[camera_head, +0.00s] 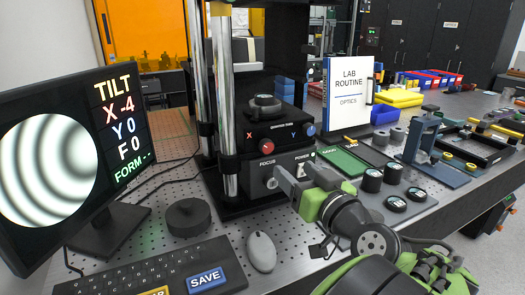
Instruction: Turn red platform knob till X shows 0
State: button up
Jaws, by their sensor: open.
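The black platform unit (278,121) stands on the interferometer base between the chrome posts. Its red knob (266,147) is on the front left, under a red X mark. A blue knob (310,130) is on the right, by a blue Y. Below is the focus and power box (252,178) with a silver focus knob. The monitor (68,155) at left shows TILT, X -4, Y 0, F 0, FORM -- and curved grey fringes. My gripper (285,180) is open in front of the lower box, below and right of the red knob, apart from it.
A keyboard (150,272), grey mouse (261,252) and black puck (188,217) lie in front. Chrome posts (223,100) rise left of the red knob. A Lab Routine binder (348,95) and several black discs stand to the right.

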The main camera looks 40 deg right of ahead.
aim_at(268, 147)
jog(key=p+x, duration=0.5)
jog(key=x, duration=0.5)
jog(key=shift+w+d+r, duration=0.1)
jog(key=shift+w, duration=0.35)
jog(key=shift+c, duration=0.4)
jog(key=c, duration=1)
